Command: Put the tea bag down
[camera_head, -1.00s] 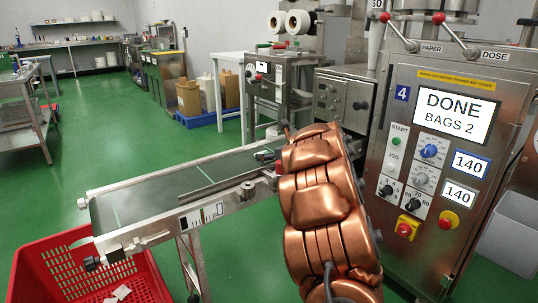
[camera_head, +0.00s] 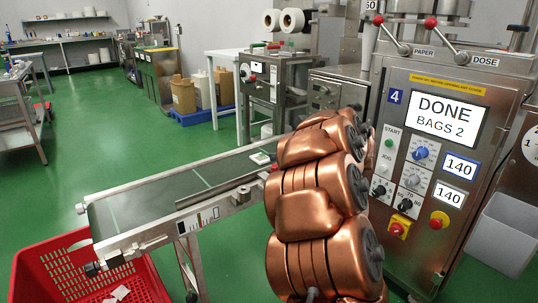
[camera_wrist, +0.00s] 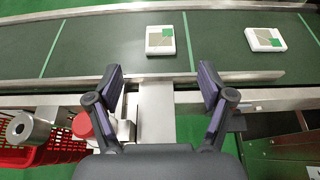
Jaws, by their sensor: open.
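Two white square tea bags with green and tan tags lie flat on the dark green conveyor belt (camera_wrist: 100,43) in the wrist view. One tea bag (camera_wrist: 161,40) is ahead of my gripper, near the middle of the picture. The other tea bag (camera_wrist: 265,40) is to its right. My gripper (camera_wrist: 160,82) is open, with nothing between its fingers, and its tips are apart from both bags. In the head view one tea bag (camera_head: 261,158) shows on the belt just left of my copper arm. My arm hides the gripper there.
A metal rail (camera_wrist: 240,76) runs along the belt's near edge. A red basket (camera_head: 40,262) with a few white pieces stands below the belt's left end. The packing machine (camera_head: 425,170) at right shows "DONE BAGS 2".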

